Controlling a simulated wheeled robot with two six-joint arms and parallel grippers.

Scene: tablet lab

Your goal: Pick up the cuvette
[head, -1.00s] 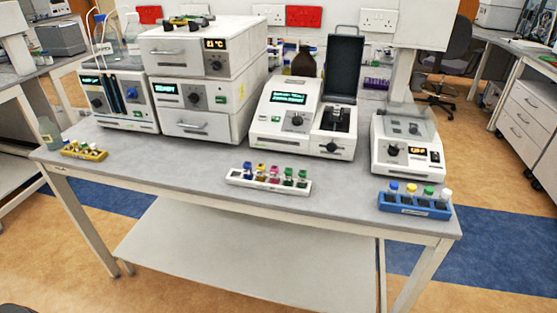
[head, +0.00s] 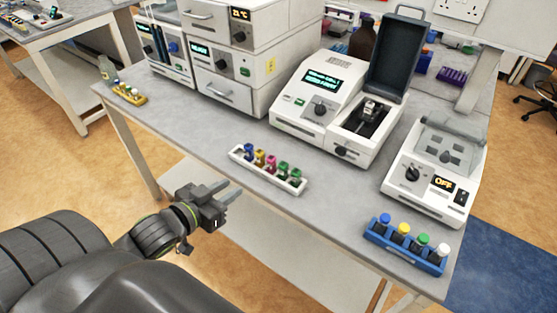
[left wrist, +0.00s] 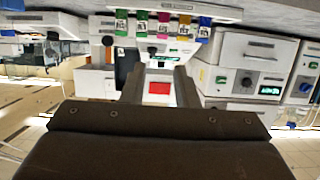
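Several small cuvettes with coloured tops, blue, yellow, pink and green, stand in a white rack (head: 268,181) near the front edge of the bench; the pink cuvette (head: 270,164) is in the middle. I cannot tell which one the task means. My left gripper (head: 231,190) is in front of the bench edge, left of and nearer than the rack, apart from it. Its two fingers are spread and empty. In the left wrist view, which looks upside down, the fingers (left wrist: 159,76) stand apart below the cuvettes (left wrist: 160,25). My right gripper is not in view.
Behind the rack is a white instrument (head: 315,92) with its dark lid (head: 397,55) raised. A second instrument (head: 432,172) reads OFF. A blue rack (head: 405,252) of capped bottles sits front right, a yellow rack (head: 129,94) at left. Bench around the white rack is clear.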

